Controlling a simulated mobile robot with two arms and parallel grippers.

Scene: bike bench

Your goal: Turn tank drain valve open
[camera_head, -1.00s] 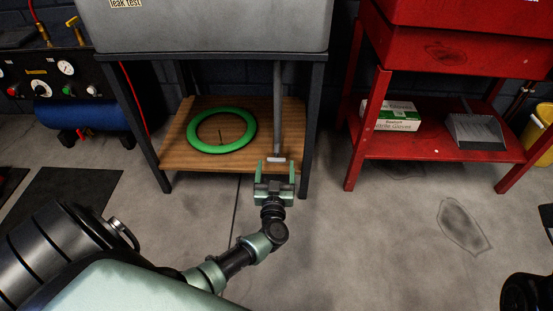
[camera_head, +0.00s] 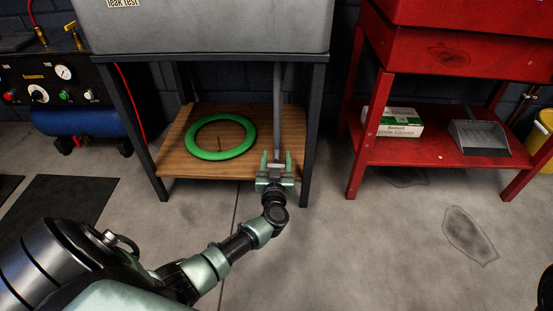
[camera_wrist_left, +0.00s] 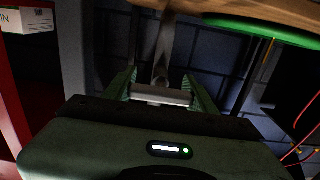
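The grey tank (camera_head: 205,28) stands on a dark frame. A grey pipe (camera_head: 278,110) hangs down under it, with a short grey crossbar, the drain valve handle (camera_head: 275,167), at its lower end. In the left wrist view the handle (camera_wrist_left: 160,95) lies crosswise, its ends against the two green fingers. My left gripper (camera_head: 276,163) is at the shelf's front edge with its fingers around the handle and looks shut on it. The wrist view also shows the fingers (camera_wrist_left: 161,92). The valve's inner position is hidden. My right gripper is out of view.
A wooden shelf (camera_head: 175,160) with a green ring (camera_head: 221,153) lies under the tank, left of the pipe. Dark frame legs (camera_head: 313,140) flank it. A red bench (camera_head: 430,155) with a glove box (camera_head: 398,124) stands right. The floor in front is mostly clear.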

